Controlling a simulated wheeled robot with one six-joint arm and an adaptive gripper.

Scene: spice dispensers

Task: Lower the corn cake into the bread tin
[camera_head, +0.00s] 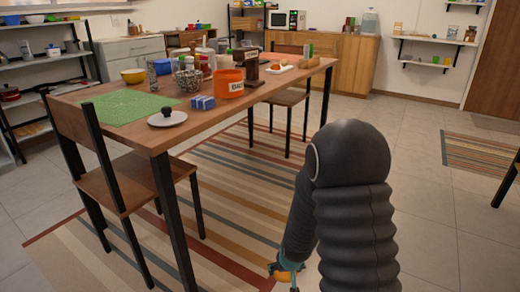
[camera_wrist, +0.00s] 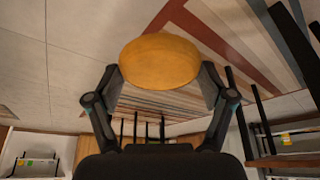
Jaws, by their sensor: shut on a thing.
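The corn cake (camera_wrist: 160,60) is a rounded, orange-yellow piece between the two fingers of my gripper (camera_wrist: 161,80) in the wrist view. My gripper is shut on it, with one finger at each side. In the head view the gripper (camera_head: 287,274) shows only partly, low over the floor in front of the table, behind my dark arm; a bit of orange shows there.
The table (camera_head: 180,132) also holds a blue-and-white box (camera_head: 203,102), a lid (camera_head: 168,117), a green mat (camera_head: 125,106), a dark labelled container (camera_head: 251,66) and several jars. Chairs (camera_head: 130,182) stand around it. The striped rug (camera_head: 230,190) beside it is largely clear.

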